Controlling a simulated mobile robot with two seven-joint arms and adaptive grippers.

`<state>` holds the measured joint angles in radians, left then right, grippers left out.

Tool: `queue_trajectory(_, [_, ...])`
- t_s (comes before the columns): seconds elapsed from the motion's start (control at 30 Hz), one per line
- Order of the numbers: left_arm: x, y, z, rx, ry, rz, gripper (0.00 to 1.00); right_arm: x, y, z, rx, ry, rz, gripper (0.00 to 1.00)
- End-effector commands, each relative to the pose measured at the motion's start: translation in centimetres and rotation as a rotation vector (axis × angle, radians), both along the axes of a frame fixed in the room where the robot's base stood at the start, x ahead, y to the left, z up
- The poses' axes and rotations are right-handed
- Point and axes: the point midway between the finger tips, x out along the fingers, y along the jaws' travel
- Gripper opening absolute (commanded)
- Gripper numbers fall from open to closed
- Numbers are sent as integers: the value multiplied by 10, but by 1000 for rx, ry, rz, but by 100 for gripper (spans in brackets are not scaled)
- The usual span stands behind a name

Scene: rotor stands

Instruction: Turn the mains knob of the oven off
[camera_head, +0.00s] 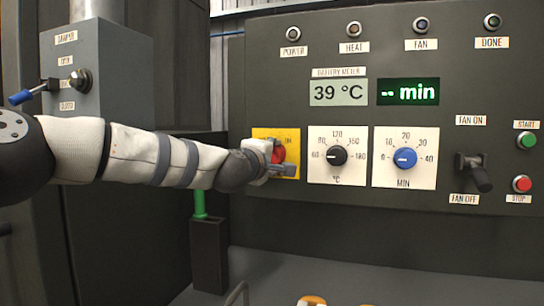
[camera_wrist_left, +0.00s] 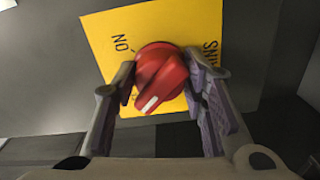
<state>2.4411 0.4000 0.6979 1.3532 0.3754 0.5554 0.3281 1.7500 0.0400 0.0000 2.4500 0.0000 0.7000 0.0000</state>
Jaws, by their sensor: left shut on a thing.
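The red mains knob (camera_head: 279,153) sits on a yellow plate (camera_head: 289,134) on the oven's dark panel. My left gripper (camera_head: 277,166) is at the plate and partly covers the knob. In the left wrist view the knob (camera_wrist_left: 160,72) is between the two fingers of the left gripper (camera_wrist_left: 160,82), which is shut on it. The knob's white mark points down and slightly left in that view. The word ON shows at the plate's upper left; the lettering at right is partly cut off by a finger. My right gripper is not in view.
Right of the plate are a black temperature dial (camera_head: 337,156), a blue timer dial (camera_head: 405,158), a fan lever (camera_head: 474,172), and green START (camera_head: 526,140) and red STOP (camera_head: 522,184) buttons. A damper box (camera_head: 110,65) stands at left.

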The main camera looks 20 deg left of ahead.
Motion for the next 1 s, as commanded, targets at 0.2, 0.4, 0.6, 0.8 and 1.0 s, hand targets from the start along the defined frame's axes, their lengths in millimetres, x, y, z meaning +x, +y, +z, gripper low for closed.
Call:
queue_trajectory(0.2, [0, 0, 1, -53, 2, 0, 11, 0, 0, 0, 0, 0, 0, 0])
queue_trajectory(0.4, [0, 0, 1, -68, 1, 0, 11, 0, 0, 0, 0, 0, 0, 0])
queue_trajectory(0.6, [0, 0, 1, -70, 1, 0, 11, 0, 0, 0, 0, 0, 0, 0])
queue_trajectory(0.8, [0, 0, 1, -69, 1, 0, 59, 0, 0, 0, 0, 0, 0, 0])
queue_trajectory(1.0, [0, 0, 1, -66, 2, 0, 59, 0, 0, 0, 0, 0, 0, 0])
